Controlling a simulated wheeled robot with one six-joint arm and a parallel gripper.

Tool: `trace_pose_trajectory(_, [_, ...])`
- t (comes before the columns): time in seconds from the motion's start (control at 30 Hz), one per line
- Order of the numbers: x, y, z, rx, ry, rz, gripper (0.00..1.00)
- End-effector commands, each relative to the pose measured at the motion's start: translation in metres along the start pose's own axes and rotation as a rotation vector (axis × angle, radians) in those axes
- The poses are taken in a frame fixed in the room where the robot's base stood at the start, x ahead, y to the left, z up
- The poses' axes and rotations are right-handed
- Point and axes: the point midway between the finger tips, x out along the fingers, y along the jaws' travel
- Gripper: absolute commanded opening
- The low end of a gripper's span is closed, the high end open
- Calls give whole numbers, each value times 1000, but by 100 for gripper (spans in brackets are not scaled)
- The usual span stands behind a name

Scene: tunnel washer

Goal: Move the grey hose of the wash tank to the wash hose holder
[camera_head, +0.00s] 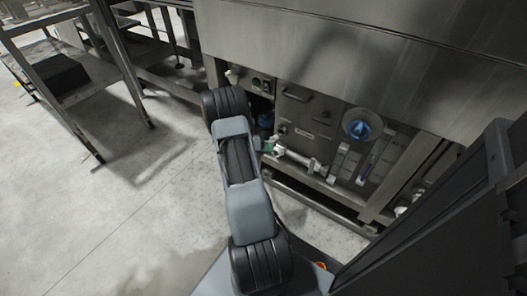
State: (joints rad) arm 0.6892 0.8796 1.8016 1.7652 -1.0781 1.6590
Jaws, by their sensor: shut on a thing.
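My gripper (306,162) is small and partly hidden at the end of my arm, in front of the lower machine front. It reaches to the right from a pale wrist with a green band. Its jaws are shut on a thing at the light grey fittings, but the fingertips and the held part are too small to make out. I cannot clearly tell the grey hose from the pale pipework there, nor pick out the wash hose holder.
The steel washer (330,40) overhangs the recess. A lower frame rail (310,205) runs below. A steel rack (75,75) stands at left. The concrete floor (130,205) is clear.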

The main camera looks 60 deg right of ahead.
Motion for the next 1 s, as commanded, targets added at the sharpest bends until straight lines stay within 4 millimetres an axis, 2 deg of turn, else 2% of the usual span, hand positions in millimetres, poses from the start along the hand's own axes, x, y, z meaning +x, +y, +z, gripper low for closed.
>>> trace_pose_trajectory(0.47, [18, 0, 17, 3, 0, 0, 0])
trace_pose_trajectory(1.0, [20, 0, 20, 1, 0, 0, 0])
